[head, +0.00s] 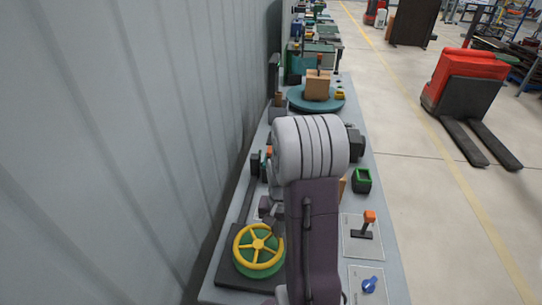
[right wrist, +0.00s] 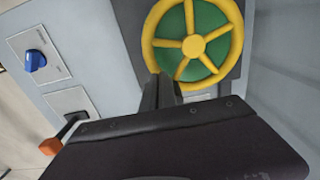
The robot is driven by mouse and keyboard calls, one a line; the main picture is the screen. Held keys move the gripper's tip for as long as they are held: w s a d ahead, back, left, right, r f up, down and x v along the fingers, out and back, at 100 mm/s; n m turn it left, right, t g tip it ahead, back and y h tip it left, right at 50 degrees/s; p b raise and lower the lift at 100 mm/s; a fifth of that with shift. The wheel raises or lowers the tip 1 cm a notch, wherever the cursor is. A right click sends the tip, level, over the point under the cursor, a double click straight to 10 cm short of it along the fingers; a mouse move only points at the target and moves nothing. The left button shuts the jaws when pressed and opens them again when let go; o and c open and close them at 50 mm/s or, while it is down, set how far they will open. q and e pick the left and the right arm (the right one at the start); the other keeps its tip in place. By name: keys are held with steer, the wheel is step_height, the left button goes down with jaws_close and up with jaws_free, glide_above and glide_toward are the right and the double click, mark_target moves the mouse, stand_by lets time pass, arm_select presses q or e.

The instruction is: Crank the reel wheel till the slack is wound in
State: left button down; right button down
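The reel wheel (head: 258,244) has a yellow rim and spokes over a green disc and lies on a dark base plate at the near left of the bench. It also shows in the right wrist view (right wrist: 193,45), partly cut off at the top. My right gripper (head: 274,222) is at the far right edge of the wheel. In the right wrist view its dark fingertips (right wrist: 160,78) are close together at the yellow rim. I cannot tell whether they hold the rim or anything else. No slack line is clearly visible. My left gripper is not in view.
A panel with an orange-tipped lever (head: 369,217) and one with a blue knob (head: 369,284) are on the right of the bench. A green-rimmed black box (head: 362,180) and a turntable with a wooden block (head: 318,84) stand farther back. A grey wall runs along the left.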

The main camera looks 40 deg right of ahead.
steer(key=shift+w+d+f, duration=0.1)
steer(key=shift+w+d, duration=0.15)
steer(key=shift+w, duration=0.15)
steer(key=shift+w+a+r, duration=0.1)
steer(key=shift+w+r, duration=0.1)
steer(key=shift+w, duration=0.1)
steer(key=shift+w+p, duration=0.6)
steer(key=shift+w, duration=0.55)
steer(key=shift+w+f, duration=0.2)
steer(key=shift+w, duration=0.15)
steer(key=shift+s, duration=0.1)
